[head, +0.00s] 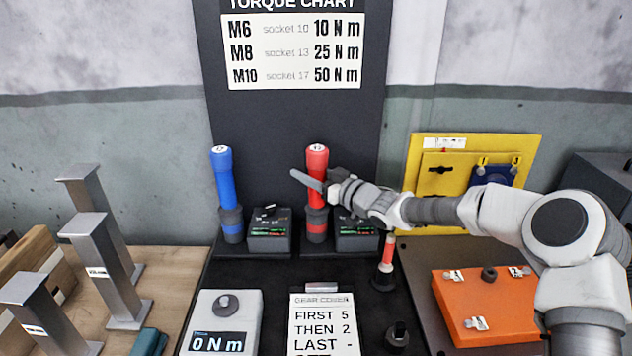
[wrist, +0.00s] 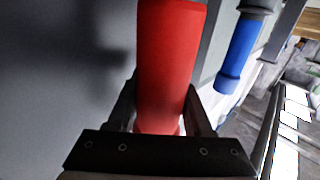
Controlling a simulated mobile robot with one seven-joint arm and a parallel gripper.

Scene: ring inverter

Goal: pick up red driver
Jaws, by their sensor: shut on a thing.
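The red driver (head: 317,161) stands upright in its dark holder (head: 316,224) at the back of the bench, left of my arm. My gripper (head: 322,184) is at its upper body, coming from the right. In the wrist view, the red driver (wrist: 166,65) is between the two fingers of my gripper (wrist: 162,110), which are shut on it.
A blue driver (head: 222,180) stands to the left, with small display boxes (head: 269,232) beside the drivers. A yellow panel (head: 425,165) and an orange box (head: 487,300) are on the right. A torque meter (head: 222,315), a card (head: 321,318) and grey metal posts (head: 100,240) are in front and left.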

